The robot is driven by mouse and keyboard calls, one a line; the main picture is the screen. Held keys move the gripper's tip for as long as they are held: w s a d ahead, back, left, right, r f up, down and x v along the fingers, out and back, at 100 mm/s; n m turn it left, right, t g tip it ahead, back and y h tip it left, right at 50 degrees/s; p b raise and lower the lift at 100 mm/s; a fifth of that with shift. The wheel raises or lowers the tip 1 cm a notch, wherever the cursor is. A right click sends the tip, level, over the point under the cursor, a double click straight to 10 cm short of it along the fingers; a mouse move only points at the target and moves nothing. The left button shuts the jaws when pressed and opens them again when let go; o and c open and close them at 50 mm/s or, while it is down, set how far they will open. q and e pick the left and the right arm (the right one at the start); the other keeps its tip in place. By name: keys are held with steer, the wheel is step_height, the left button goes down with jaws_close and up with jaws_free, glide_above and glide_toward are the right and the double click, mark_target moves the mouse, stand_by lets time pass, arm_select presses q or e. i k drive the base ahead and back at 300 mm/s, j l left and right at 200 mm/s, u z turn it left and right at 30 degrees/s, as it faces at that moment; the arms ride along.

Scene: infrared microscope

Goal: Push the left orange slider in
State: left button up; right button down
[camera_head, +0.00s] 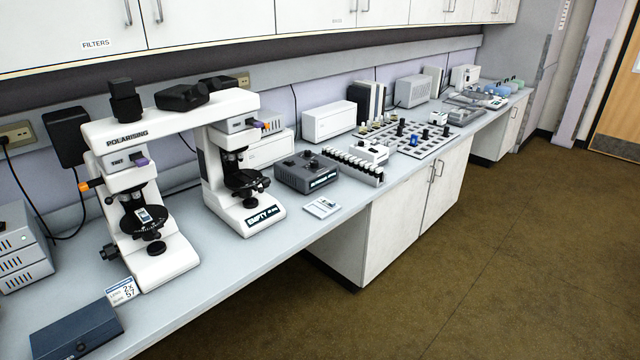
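The left orange slider (86,186) is a small orange knob. It sticks out from the left side of the left white microscope column (133,190), below the head marked POLARISING. A second small orange part (266,126) shows at the right side of the right microscope's head (237,124). A purple tab (141,162) sits on the front of the left head. Neither of my grippers is in view.
A dark blue box (76,328) and a small label card (121,290) lie at the bench's front left. A grey stacked unit (22,248) stands left of the microscope. A black wall box (66,136) with a cable hangs behind the slider. Brown floor (480,260) is clear.

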mark_target(84, 186)
steer(key=k+j+u, duration=0.1)
steer(key=u, duration=0.25)
steer(key=j+u, duration=0.65)
steer(key=k+l, duration=0.05)
